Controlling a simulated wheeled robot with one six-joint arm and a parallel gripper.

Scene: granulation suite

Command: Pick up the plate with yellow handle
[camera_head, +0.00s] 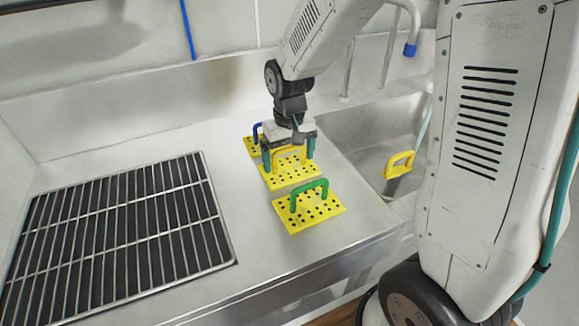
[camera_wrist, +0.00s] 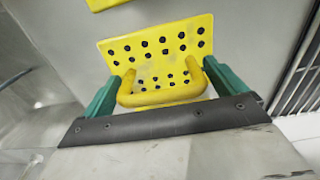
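The yellow plate with the yellow handle (camera_head: 288,182) lies flat on the steel counter, a perforated plate in the middle of a row of three. In the wrist view the plate (camera_wrist: 160,48) shows its dark holes, with its yellow handle (camera_wrist: 165,96) nearest the camera. My gripper (camera_head: 288,155) is over this plate, fingers pointing down. In the wrist view my gripper (camera_wrist: 168,92) has its green fingers spread, one beyond each end of the handle. Any contact between fingers and handle is not clear.
A similar plate with a green handle (camera_head: 325,209) lies nearer the counter's front edge. One with a blue handle (camera_head: 250,145) lies behind, partly hidden by my gripper. A black grate (camera_head: 120,235) is at left.

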